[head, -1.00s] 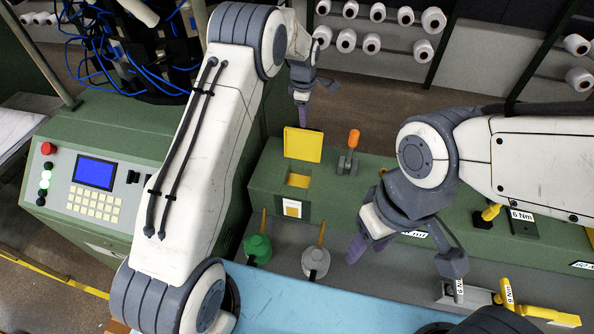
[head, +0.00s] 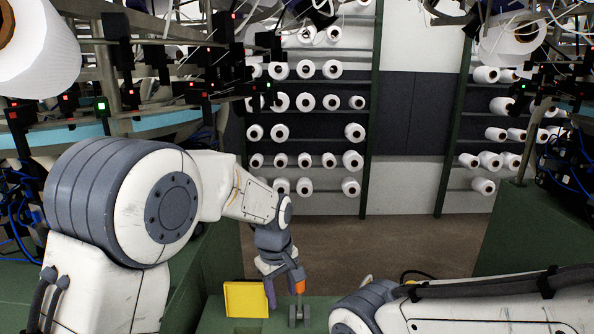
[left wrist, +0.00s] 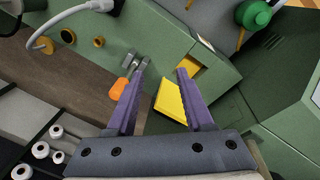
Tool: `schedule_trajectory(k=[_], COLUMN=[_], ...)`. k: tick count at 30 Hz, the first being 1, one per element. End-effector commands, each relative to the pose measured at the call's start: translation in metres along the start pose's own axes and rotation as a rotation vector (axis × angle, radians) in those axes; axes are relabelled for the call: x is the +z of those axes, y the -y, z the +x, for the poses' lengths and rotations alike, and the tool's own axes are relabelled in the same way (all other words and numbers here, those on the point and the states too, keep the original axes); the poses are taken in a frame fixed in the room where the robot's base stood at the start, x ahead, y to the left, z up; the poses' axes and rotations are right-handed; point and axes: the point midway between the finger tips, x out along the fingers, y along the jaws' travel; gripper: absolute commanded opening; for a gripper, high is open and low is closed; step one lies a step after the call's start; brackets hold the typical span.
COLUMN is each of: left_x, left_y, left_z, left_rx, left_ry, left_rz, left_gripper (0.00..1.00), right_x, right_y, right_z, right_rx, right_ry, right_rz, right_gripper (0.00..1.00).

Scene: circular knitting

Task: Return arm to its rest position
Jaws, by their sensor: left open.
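My left gripper (head: 283,284) hangs low over the green machine bench, with its purple fingers pointing down. In the left wrist view the fingers (left wrist: 161,88) stand apart with nothing held between them. A toggle lever with an orange handle (head: 300,286) is close beside the gripper in the head view; in the left wrist view its orange handle (left wrist: 117,90) lies just left of one finger. The open yellow lid (head: 246,299) shows left of the fingers. My right arm enters at the lower right, and its gripper is out of frame.
Shelves of white yarn cones (head: 305,130) stand at the back across a brown floor (head: 420,240). Knitting machine frames with wires and lit black boxes (head: 195,90) fill the upper left.

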Motion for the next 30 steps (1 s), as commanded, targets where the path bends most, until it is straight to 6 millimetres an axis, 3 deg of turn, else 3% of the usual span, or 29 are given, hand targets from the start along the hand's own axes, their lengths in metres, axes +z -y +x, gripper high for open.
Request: schedule_trajectory(k=[1,6,9,12,15,18,30], left_x=[0.034,0.128,0.169,0.196,0.211,0.218,0.219], left_y=[0.013,0.074,0.116,0.151,0.175,0.187,0.189], left_z=[0.000,-0.009,-0.005,0.001,0.006,0.008,0.008], left_rx=[0.003,0.005,0.012,0.019,0.024,0.027,0.026], left_ry=[0.012,0.063,0.090,0.112,0.127,0.134,0.136], left_rz=[0.142,0.634,0.892,1.090,1.219,1.283,1.295], left_gripper=[0.52,0.52,0.52,0.52,0.52,0.52,0.52], right_x=[0.001,0.002,0.003,0.004,0.004,0.004,0.004], right_y=[-0.001,-0.003,-0.004,-0.005,-0.005,-0.005,-0.005], right_z=[0.018,0.045,0.058,0.067,0.072,0.073,0.072], right_rx=[0.000,0.000,0.000,0.000,0.000,0.000,0.000], right_ry=[0.000,0.000,0.000,0.000,0.000,0.000,0.000], right_rz=[0.001,0.003,0.004,0.005,0.005,0.005,0.005], right_gripper=[0.50,0.50,0.50,0.50,0.50,0.50,0.50])
